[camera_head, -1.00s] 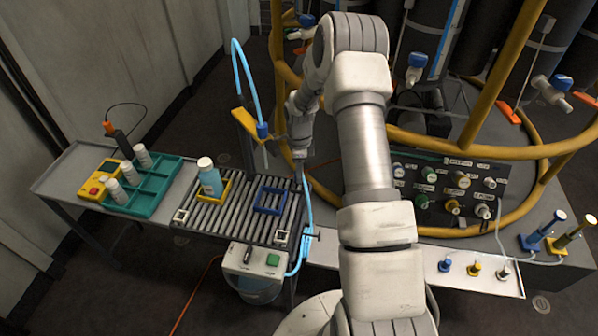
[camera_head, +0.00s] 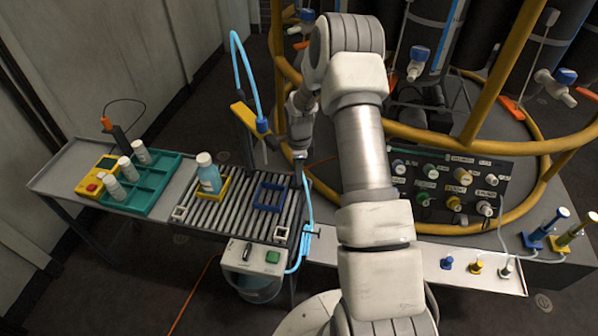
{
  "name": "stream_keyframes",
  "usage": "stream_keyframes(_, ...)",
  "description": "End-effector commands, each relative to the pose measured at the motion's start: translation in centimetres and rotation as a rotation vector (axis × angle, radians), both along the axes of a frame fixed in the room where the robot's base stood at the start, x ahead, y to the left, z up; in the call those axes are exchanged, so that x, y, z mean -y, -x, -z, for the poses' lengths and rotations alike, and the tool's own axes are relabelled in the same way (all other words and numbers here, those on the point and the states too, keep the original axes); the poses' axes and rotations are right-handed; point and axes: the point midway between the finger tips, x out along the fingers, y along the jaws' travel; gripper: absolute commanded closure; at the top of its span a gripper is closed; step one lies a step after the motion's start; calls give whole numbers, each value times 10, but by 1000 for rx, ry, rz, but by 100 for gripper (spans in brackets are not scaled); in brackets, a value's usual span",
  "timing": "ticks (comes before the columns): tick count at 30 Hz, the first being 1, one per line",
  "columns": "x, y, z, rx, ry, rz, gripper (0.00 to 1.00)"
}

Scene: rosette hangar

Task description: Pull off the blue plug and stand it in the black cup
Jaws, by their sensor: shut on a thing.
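My gripper (camera_head: 300,155) hangs down at the far right end of the roller conveyor, mostly hidden by my own arm. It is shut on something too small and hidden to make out. A small blue plug (camera_head: 446,263) stands on the white shelf at the lower right, far from my gripper. A taller blue piece (camera_head: 550,226) stands tilted in a blue holder. I cannot tell which of these is the task's plug. I cannot make out a black cup.
A teal rack (camera_head: 160,181) stands left. A light blue hose (camera_head: 307,212) runs beside my gripper. A yellow-ringed frame (camera_head: 520,150) and knob panel (camera_head: 450,187) are right.

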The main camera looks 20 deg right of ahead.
Motion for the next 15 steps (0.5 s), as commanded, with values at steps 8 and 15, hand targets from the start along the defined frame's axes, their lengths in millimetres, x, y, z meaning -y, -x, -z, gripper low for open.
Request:
stream_keyframes(8, 0, 0, 4, 0, 0, 0, 100)
stream_keyframes(15, 0, 0, 14, 0, -1, 1, 100)
